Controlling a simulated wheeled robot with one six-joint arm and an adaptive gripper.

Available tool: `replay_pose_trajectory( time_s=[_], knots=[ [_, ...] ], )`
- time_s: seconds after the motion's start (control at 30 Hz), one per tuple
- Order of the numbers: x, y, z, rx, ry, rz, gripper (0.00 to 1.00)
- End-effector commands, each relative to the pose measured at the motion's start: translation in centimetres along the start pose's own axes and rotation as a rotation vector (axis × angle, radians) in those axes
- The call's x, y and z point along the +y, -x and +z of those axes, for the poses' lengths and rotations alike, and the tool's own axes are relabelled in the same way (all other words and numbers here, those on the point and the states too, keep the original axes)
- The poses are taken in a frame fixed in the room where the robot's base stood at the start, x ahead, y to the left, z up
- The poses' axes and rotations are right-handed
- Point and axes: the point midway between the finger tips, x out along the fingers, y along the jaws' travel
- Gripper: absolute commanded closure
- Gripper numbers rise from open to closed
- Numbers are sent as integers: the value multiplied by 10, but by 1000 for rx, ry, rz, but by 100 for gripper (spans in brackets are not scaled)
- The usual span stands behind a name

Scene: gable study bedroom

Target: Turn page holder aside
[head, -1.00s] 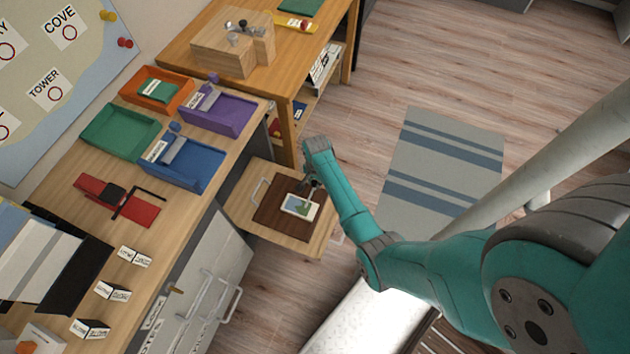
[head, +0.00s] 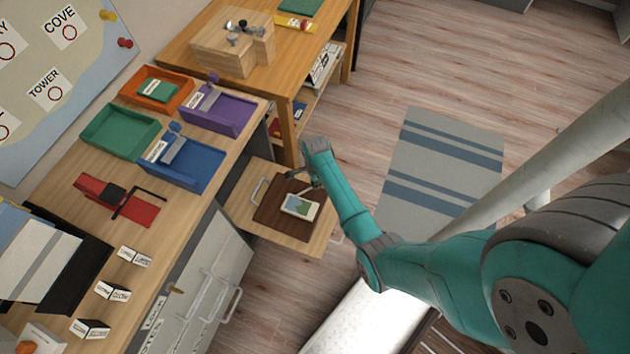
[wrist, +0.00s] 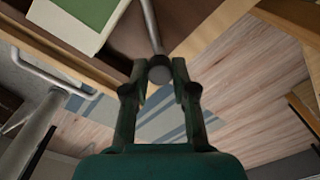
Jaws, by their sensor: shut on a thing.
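The page holder shows in the wrist view as a thin grey rod (wrist: 152,27) ending in a dark round knob (wrist: 159,75). My gripper (wrist: 160,83) is shut on that knob. In the head view my gripper (head: 318,182) is low, just beyond the upper right of the picture card (head: 300,206). The card lies on a dark brown board (head: 271,218). The rod (head: 302,191) runs along the card's upper side in the head view; its fine detail is too small to tell. The card's corner (wrist: 88,14) shows in the wrist view, beside the rod.
The board rests on a pulled-out wooden shelf (head: 240,207) with a metal handle. A desk with coloured trays (head: 187,172) stands to the left, a wooden table (head: 290,78) behind. A striped rug (head: 440,165) lies on open floor to the right.

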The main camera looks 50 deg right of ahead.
Motion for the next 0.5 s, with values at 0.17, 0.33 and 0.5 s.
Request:
replay_pose_trajectory(
  time_s=[0.17,0.33,0.5],
  knots=[
    [0,0,0,4,-167,0,100],
    [1,0,0,7,-328,0,100],
    [1,0,0,9,-488,1,100]
  ],
)
